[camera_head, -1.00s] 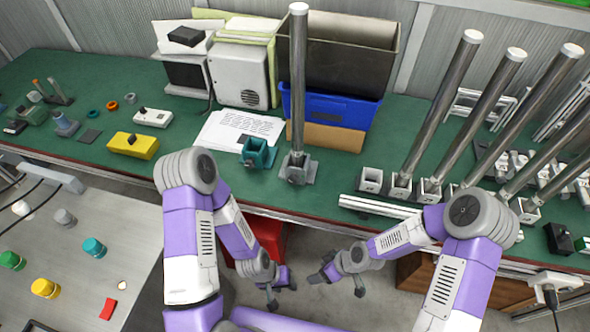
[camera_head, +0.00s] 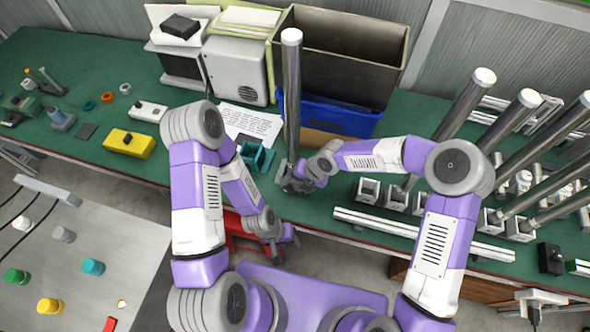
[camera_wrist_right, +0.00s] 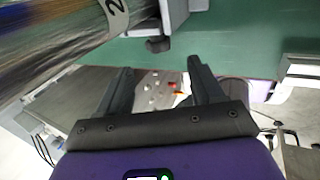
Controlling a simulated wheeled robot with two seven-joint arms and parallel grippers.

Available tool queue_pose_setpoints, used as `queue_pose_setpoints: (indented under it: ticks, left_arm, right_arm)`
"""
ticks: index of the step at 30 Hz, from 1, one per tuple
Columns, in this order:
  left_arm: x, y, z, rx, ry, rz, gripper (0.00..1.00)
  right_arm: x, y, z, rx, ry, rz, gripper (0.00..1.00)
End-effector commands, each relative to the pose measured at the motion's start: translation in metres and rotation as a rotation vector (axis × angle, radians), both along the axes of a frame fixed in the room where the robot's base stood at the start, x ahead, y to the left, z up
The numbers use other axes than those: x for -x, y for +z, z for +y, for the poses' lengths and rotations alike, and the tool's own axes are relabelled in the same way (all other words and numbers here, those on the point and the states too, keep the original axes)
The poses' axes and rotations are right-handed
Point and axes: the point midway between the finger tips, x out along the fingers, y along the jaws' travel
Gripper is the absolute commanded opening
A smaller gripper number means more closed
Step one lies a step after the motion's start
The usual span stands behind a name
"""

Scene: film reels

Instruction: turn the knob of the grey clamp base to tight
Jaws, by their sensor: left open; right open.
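The grey clamp base (camera_head: 281,173) stands near the front edge of the green bench and holds an upright metal pole (camera_head: 291,95). My right gripper (camera_head: 294,184) is at its front right and partly hides it. In the right wrist view, the grey base (camera_wrist_right: 182,14) is at the top, with its dark knob (camera_wrist_right: 158,45) below the pole's "2" label. My open right gripper (camera_wrist_right: 159,70) has the knob just beyond and between its fingertips, apart from them. My left gripper (camera_head: 280,247) is open and empty, low in front of the bench.
A teal clamp base (camera_head: 254,157) stands close on the left. A blue bin (camera_head: 335,117) is behind the pole. Metal rails (camera_head: 420,231) and several slanted poles with bases are to the right. A red object (camera_head: 240,243) is below the bench edge.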

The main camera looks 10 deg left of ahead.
Motion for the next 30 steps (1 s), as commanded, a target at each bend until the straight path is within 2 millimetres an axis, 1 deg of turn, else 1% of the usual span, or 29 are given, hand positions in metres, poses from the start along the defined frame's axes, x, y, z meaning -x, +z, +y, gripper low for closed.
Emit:
queue_pose_setpoints:
  ticks: [4,12,18,28,30]
  left_arm:
    - [0.001,-0.002,0.000,0.000,-0.001,0.002,0.43]
    - [0.001,-0.008,0.000,0.000,0.000,0.002,0.43]
    - [0.001,-0.011,0.000,0.000,0.000,0.002,0.43]
    - [0.001,-0.011,0.000,0.000,0.000,0.001,0.43]
    - [0.001,-0.011,0.000,0.000,0.000,0.001,0.43]
  right_arm:
    - [0.001,-0.009,0.004,0.001,0.000,0.003,0.66]
    - [0.001,-0.048,0.021,0.001,-0.001,0.004,0.66]
    - [0.000,-0.066,0.030,-0.001,-0.002,0.003,0.66]
    - [0.000,-0.069,0.031,-0.001,-0.003,0.003,0.66]
    - [0.000,-0.069,0.031,-0.001,-0.003,0.003,0.56]
